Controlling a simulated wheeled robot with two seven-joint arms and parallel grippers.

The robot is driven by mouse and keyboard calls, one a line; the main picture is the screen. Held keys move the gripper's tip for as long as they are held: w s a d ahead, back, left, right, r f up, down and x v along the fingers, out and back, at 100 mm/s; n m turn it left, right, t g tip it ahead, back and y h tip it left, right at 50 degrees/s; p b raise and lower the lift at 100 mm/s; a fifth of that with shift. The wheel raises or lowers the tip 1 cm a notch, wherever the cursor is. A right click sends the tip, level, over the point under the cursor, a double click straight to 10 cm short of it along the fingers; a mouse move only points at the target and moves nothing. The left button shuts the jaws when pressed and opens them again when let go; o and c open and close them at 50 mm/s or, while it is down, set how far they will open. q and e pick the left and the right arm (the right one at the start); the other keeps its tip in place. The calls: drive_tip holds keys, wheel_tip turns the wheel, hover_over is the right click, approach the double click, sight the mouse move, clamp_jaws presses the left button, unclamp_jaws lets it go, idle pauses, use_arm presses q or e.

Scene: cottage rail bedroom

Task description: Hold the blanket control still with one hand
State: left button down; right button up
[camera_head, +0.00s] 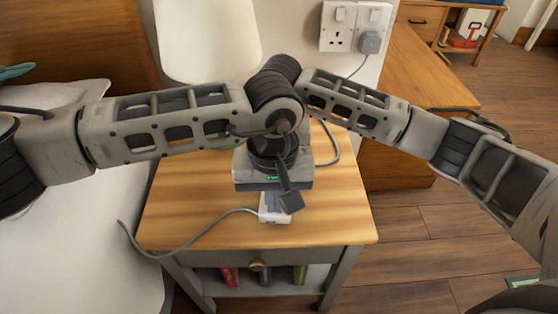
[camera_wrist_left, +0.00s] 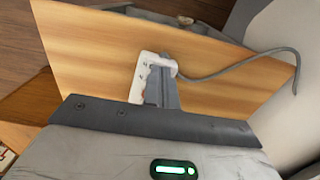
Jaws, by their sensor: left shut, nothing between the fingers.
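The blanket control (camera_head: 268,213) is a small white handset lying near the front of the wooden bedside table (camera_head: 190,205). A grey cord runs from it to the left and over the table edge. My left gripper (camera_head: 291,204) points down at the control, its dark fingers together and empty, overlapping the control's right part. In the left wrist view the fingers (camera_wrist_left: 162,82) lie across one side of the control (camera_wrist_left: 138,82), hiding part of its face. I cannot tell if they touch it. My right arm comes in from the right; its gripper is hidden behind the left wrist.
A grey cable (camera_head: 333,150) loops at the table's back right, and a plug sits in the wall socket (camera_head: 338,28). The white bed (camera_head: 80,235) is at the left. The front left tabletop is mostly clear.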

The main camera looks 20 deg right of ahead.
idle(0.3)
use_arm(q)
wheel_tip(320, 180, up, 6)
idle(0.7)
use_arm(e)
drive_tip(key=o, duration=1.1)
drive_tip(key=shift+r, duration=0.1)
